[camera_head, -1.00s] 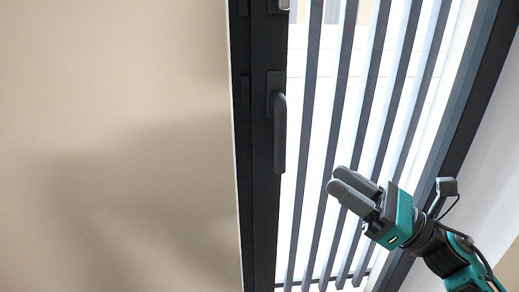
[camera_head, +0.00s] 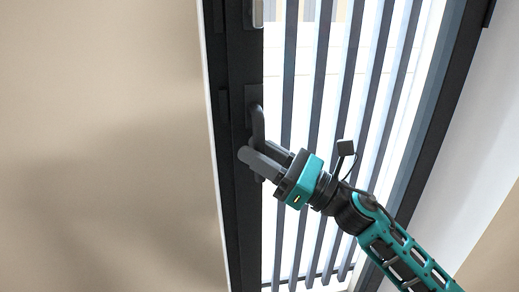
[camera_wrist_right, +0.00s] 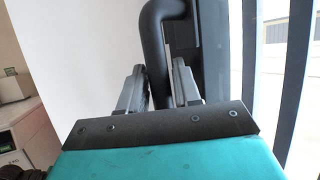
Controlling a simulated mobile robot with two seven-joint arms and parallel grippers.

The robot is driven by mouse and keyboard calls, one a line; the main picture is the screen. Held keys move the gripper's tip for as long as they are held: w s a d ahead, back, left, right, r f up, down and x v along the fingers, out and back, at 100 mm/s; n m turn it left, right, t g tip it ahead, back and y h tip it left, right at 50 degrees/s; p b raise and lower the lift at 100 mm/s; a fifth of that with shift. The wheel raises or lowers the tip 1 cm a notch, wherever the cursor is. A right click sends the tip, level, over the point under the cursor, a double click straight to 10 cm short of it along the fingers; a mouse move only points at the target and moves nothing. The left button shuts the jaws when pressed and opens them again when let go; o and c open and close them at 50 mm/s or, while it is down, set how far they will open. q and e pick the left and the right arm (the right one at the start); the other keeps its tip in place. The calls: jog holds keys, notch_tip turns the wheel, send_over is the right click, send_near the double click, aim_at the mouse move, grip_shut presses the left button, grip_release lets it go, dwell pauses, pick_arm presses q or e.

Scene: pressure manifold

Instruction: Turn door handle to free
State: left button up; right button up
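The door handle (camera_head: 257,122) is a dark grey lever on the black door frame, hanging straight down from its plate in the head view. My right gripper (camera_head: 256,150) is at the lower half of the lever, with one finger in front of it and the other partly hidden behind. In the right wrist view the handle (camera_wrist_right: 155,45) runs down between the two fingers (camera_wrist_right: 158,78). The fingers are apart, with narrow gaps beside the lever, so the gripper looks open around it. Contact cannot be told. My left gripper is not in view.
A slatted glass panel (camera_head: 318,110) lies right of the handle, behind my right arm. A plain beige wall (camera_head: 100,130) fills the left. A dark frame edge (camera_head: 440,120) and pale wall stand at the right.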

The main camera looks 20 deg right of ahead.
jog(key=shift+c, duration=0.4)
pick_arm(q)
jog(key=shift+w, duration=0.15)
pick_arm(e)
grip_shut()
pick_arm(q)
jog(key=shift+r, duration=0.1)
